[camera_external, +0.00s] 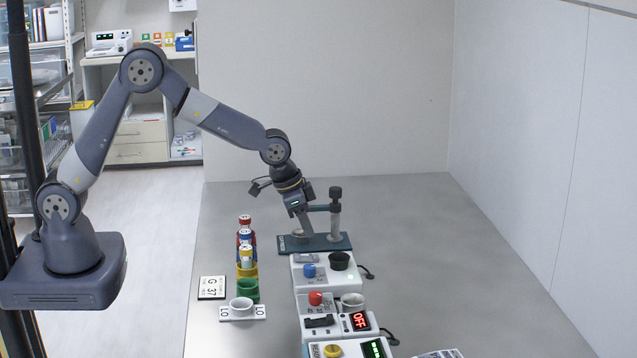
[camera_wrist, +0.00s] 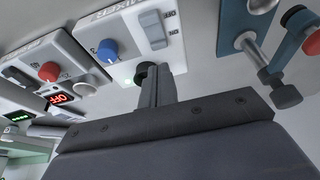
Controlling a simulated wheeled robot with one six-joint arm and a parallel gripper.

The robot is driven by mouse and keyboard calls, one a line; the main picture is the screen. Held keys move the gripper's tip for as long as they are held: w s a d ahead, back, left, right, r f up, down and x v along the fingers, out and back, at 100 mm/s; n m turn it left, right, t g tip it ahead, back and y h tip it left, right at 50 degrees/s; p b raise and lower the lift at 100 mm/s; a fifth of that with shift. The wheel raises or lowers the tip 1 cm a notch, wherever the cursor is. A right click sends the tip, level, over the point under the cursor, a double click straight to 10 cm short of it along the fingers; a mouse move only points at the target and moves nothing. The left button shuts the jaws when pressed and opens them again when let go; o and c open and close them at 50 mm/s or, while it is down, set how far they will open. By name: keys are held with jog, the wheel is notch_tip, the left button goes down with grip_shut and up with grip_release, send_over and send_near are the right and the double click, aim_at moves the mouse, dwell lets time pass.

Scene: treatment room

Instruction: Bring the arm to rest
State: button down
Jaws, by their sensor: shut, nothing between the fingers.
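My arm reaches from the left over the table in the external view, and my gripper (camera_external: 304,230) points down at the far end of the row of devices. It is beside the post of a small stand with a teal base (camera_external: 338,243). In the wrist view my gripper (camera_wrist: 158,72) shows as closed grey fingers with nothing between them. They overlap a black round cup on the white mixer (camera_wrist: 122,42) in that view. Whether the fingertips touch anything is unclear.
The white mixer (camera_external: 325,275) has a blue knob. Nearer stand a device with a red knob (camera_external: 315,298) and a display reading OFF (camera_external: 360,321). Colored-capped vials (camera_external: 245,238), a green cup (camera_external: 248,289) and a white cup (camera_external: 241,306) stand left. The table's right side is clear.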

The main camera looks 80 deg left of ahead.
jog(key=v, duration=0.4)
jog(key=shift+s+r+b, duration=0.1)
jog(key=shift+r+b, duration=0.2)
